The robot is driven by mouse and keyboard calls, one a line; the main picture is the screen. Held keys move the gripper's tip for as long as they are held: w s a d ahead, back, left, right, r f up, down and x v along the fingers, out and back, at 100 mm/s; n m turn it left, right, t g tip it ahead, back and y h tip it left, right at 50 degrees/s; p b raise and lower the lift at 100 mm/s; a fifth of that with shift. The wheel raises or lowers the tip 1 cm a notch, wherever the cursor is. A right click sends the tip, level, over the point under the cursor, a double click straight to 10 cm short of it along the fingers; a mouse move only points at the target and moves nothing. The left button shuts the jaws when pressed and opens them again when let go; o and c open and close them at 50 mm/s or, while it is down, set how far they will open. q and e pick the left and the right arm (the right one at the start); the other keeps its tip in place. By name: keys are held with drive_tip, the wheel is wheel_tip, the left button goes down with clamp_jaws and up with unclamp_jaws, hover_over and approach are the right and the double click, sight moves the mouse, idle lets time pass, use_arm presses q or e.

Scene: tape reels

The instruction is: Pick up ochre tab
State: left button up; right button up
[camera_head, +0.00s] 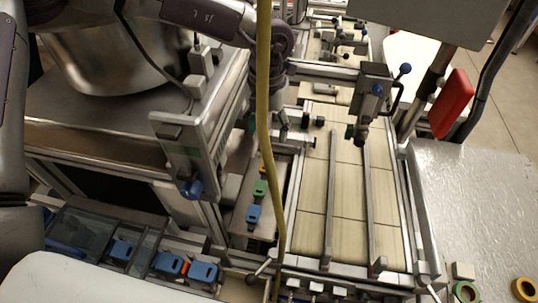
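An ochre-yellow ring (524,289), like a tape reel, lies on the pale grey surface (475,200) at the bottom right corner. A green ring (466,291) lies to its left, cut by the lower edge of the picture. A small cream block (463,271) sits just behind the green ring. I see no separate piece that is clearly an ochre tab. Arm links show at the top left and left edge, but I can make out no gripper fingers near the rings.
A framed conveyor with rails (333,200) fills the middle. Blue parts (203,272) and a green part (260,188) sit in trays to its left. A yellow cable (265,120) hangs across. A red paddle (452,103) stands at upper right. The grey surface behind the rings is clear.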

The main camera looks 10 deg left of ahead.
sight(264, 169)
use_arm(q)
drive_tip(key=f+b, duration=0.1)
drive_tip(key=f, duration=0.1)
drive_tip(key=s+f+b, duration=0.1)
drive_tip(key=f, duration=0.1)
drive_tip(key=f+b, duration=0.1)
drive_tip(key=f, duration=0.2)
drive_tip(key=shift+s, duration=0.35)
drive_tip(key=shift+w+f, duration=0.3)
drive_tip(key=shift+f, duration=0.1)
drive_tip(key=shift+a+f+b, duration=0.25)
drive_tip(key=shift+f+b, duration=0.35)
drive_tip(key=shift+f, duration=0.35)
wheel_tip(264, 169, down, 2)
drive_tip(key=shift+f+b, duration=0.25)
drive_tip(key=shift+b, duration=0.3)
drive_tip(key=shift+f, duration=0.25)
drive_tip(key=shift+w, duration=0.1)
drive_tip(key=shift+r, duration=0.15)
drive_tip(key=c, duration=0.8)
drive_tip(key=shift+c, duration=0.2)
use_arm(e)
wheel_tip(264, 169, down, 6)
drive_tip(key=s, duration=0.2)
drive_tip(key=shift+s+r, duration=0.15)
